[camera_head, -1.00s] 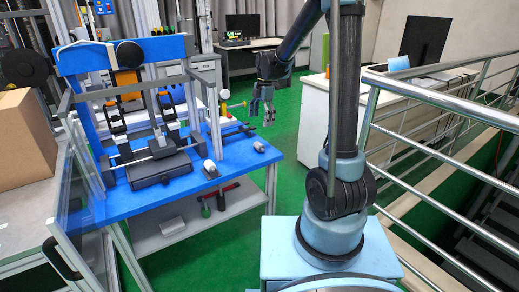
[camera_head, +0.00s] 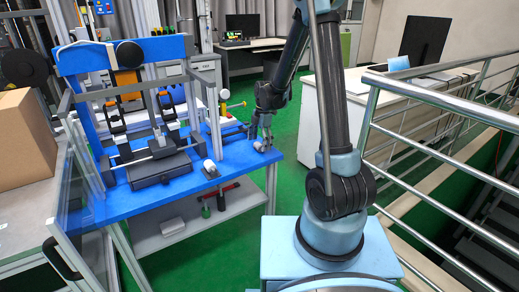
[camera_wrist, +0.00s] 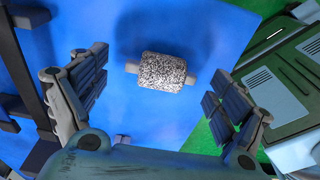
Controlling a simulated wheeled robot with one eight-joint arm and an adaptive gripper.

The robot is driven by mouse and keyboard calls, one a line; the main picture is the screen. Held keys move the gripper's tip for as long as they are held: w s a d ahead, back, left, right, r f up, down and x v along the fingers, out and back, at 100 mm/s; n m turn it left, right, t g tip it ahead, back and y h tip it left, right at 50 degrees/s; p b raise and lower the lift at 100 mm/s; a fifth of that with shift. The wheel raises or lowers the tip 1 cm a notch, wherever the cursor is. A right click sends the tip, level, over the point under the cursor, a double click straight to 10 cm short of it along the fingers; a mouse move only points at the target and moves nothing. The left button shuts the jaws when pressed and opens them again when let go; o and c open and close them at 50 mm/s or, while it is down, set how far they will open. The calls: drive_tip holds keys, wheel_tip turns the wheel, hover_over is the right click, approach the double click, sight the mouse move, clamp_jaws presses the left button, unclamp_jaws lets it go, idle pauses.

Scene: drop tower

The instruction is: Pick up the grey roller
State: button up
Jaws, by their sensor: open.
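The grey roller (camera_wrist: 161,71) is a speckled cylinder with a plain shaft end on each side. It lies on the blue table (camera_wrist: 125,115) and shows between my open fingers in the wrist view. My gripper (camera_wrist: 155,100) is open, with one padded finger to the left of the roller and one to the right; neither visibly touches it. In the head view my gripper (camera_head: 262,143) is at the right front corner of the blue table (camera_head: 225,170), over the roller (camera_head: 259,147), which is partly hidden there.
A blue drop-tower frame (camera_head: 170,46) with a dark block (camera_head: 158,170) stands on the table to the left. A smaller light cylinder (camera_head: 210,168) is nearby. A metal railing (camera_head: 440,95) runs on the right. A cardboard box (camera_head: 25,140) is at far left.

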drive_tip(key=shift+s+f, duration=0.1)
drive_tip(key=shift+f, duration=0.5)
drive_tip(key=c, duration=1.2)
drive_tip(key=shift+r, duration=0.1)
